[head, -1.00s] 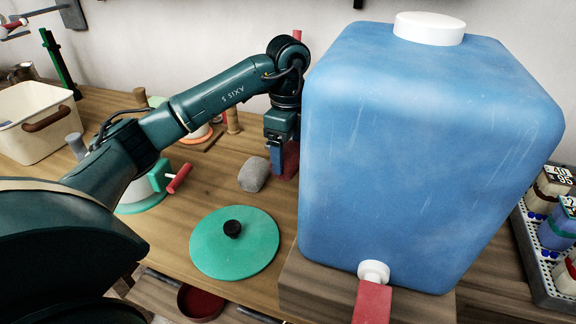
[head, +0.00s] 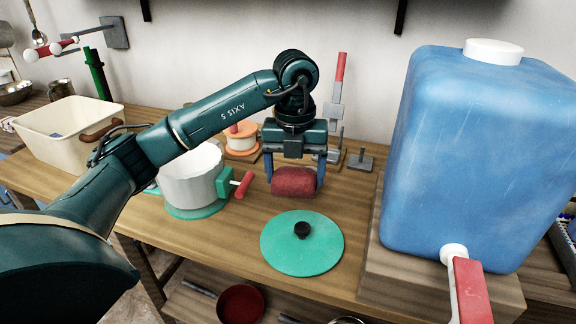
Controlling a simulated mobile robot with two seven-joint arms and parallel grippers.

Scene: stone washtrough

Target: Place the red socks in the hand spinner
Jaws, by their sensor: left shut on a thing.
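The red socks (head: 294,182) are a rolled dark-red bundle between the fingers of my left gripper (head: 293,176). The gripper points down, is shut on the socks and holds them at or just above the wooden worktop, behind the green lid; any gap below is hard to tell. The hand spinner (head: 192,178), a white tub with a green base and a red crank handle, stands to the left of the gripper. Its top is open, and my left arm covers part of its left side. The green lid (head: 282,250) with a black knob lies flat on the worktop. My right gripper is out of view.
A big blue water container (head: 470,150) with a red-handled tap stands on a wooden block at the right. A cream bin (head: 55,150) stands at the left. An orange-rimmed spool-like item (head: 241,140) and a grey red-topped post (head: 336,105) stand behind.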

